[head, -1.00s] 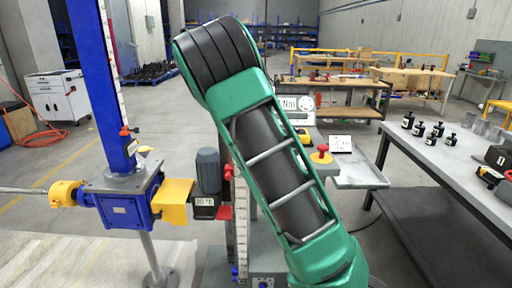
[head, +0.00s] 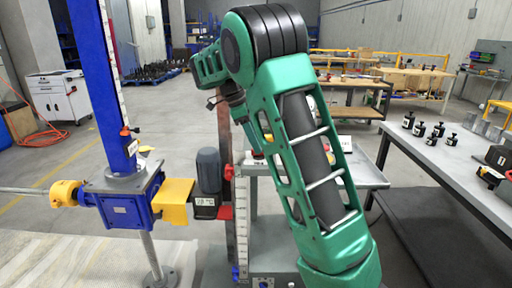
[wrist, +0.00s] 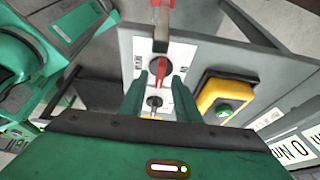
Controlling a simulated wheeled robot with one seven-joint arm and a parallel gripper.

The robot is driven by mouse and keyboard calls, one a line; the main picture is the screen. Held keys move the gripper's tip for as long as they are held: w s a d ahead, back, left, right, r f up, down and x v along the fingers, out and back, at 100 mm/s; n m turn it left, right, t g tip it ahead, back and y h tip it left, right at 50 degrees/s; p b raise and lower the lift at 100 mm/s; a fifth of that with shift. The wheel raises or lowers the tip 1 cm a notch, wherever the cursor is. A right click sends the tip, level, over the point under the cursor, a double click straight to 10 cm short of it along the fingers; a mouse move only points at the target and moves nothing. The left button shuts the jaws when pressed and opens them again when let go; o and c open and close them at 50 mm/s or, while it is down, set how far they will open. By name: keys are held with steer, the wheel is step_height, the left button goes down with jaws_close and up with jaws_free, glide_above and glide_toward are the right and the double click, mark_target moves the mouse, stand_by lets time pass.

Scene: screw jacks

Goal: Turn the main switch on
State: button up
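The red switch handle (wrist: 162,69) sits on a white plate (wrist: 184,54) on a grey panel in the wrist view. I take it for the main switch; its label is too blurred to read. My gripper (wrist: 161,84) has its two green fingers apart, one on each side of the handle in the picture. I cannot tell whether they touch it. A small key-like switch (wrist: 153,102) shows between the fingers, lower on the plate. In the head view my arm hides most of the panel, and the gripper's tips are hard to make out.
A yellow box with a green button (wrist: 224,111) is right of the switch. A display reading Nm (wrist: 294,147) lies further right. In the head view a blue screw jack (head: 122,197) stands left, and a grey table (head: 468,175) with small black weights stands right.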

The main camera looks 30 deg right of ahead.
steer(key=shift+s+d+f, duration=0.15)
steer(key=shift+d+f, duration=0.05)
steer(key=shift+f, duration=0.5)
